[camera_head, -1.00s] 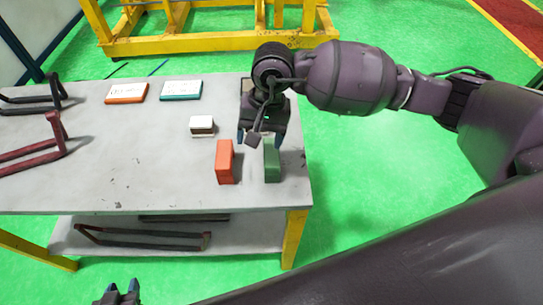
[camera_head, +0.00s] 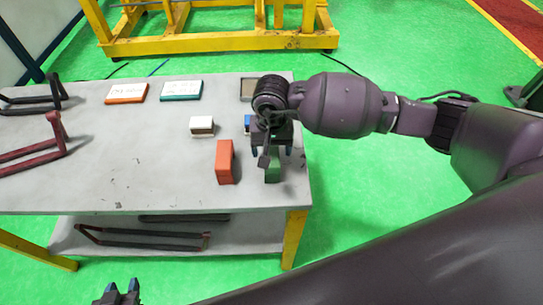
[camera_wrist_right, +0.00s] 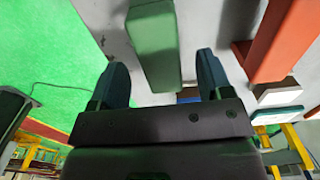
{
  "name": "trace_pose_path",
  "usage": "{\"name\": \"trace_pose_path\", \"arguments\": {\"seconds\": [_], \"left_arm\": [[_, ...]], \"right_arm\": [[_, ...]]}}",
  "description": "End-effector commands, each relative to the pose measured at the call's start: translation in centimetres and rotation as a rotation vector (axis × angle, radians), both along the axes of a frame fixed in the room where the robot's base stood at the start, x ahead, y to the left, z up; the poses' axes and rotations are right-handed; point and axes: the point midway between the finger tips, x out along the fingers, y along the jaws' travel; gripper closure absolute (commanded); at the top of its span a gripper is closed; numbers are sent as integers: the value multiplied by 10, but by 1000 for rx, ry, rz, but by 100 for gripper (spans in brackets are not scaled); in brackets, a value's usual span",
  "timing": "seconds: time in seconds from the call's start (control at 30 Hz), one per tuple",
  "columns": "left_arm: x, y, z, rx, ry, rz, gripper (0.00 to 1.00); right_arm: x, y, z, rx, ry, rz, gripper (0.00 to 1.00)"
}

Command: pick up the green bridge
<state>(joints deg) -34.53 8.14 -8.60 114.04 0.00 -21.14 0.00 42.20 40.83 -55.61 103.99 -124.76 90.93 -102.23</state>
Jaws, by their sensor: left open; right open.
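The green bridge (camera_head: 272,173) is an upright green block near the right edge of the grey table (camera_head: 110,170). My right gripper hides its upper and far part in the head view. My right gripper (camera_head: 270,151) is open over the bridge. In the right wrist view, the green bridge (camera_wrist_right: 153,45) shows between the two open fingers (camera_wrist_right: 161,66), with a gap on each side. I cannot tell how far down the fingers reach. My left gripper (camera_head: 122,290) is open and empty at the bottom left, in front of the table.
An orange block (camera_head: 225,162) stands just left of the bridge. A white block (camera_head: 202,126) and a partly hidden blue object (camera_head: 247,122) lie behind. Orange (camera_head: 126,93) and teal (camera_head: 181,90) boxes and a grey tray (camera_head: 247,89) are farther back. The table's middle is clear.

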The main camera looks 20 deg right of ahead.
Motion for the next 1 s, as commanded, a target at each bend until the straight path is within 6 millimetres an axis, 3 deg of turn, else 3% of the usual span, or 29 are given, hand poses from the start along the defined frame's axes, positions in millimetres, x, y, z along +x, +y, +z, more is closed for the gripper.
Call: {"name": "trace_pose_path", "arguments": {"seconds": [0.23, 1.0], "left_arm": [[-2, 0, -1, 1, 4, 1, 57], [2, 0, -4, 0, -1, -2, 57]], "right_arm": [[0, 1, -22, 2, -1, 0, 28], [0, 0, -25, 1, 0, 1, 28]]}}
